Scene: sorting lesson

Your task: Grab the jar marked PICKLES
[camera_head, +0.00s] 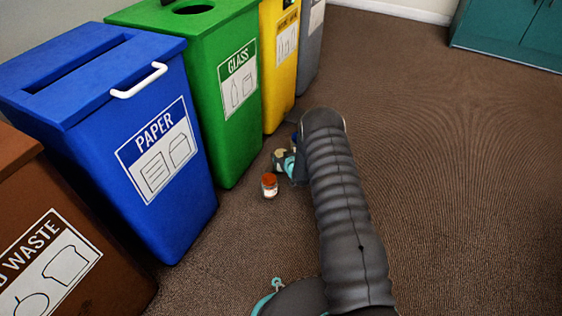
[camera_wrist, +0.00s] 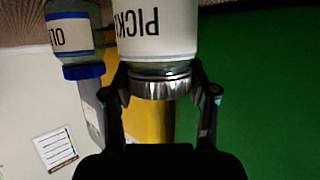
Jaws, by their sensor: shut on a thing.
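The jar marked PICKLES (camera_wrist: 155,35) appears upside down in the wrist view, with a white label, partly cut off by the top edge, and a silver metal lid (camera_wrist: 160,85). My gripper (camera_wrist: 162,92) is shut on it, one finger on each side at the lid. In the head view my gripper (camera_head: 287,165) is low near the carpet, left of my arm, and hides most of what it holds. I cannot tell whether the jar is touching the floor.
A jar with a blue lid (camera_wrist: 83,71), label starting "OLI", stands close beside the pickles jar. A jar with an orange lid (camera_head: 269,186) stands on the carpet nearby. Blue paper (camera_head: 160,160), green glass (camera_head: 225,100) and yellow (camera_head: 280,70) bins line the left. Carpet right is clear.

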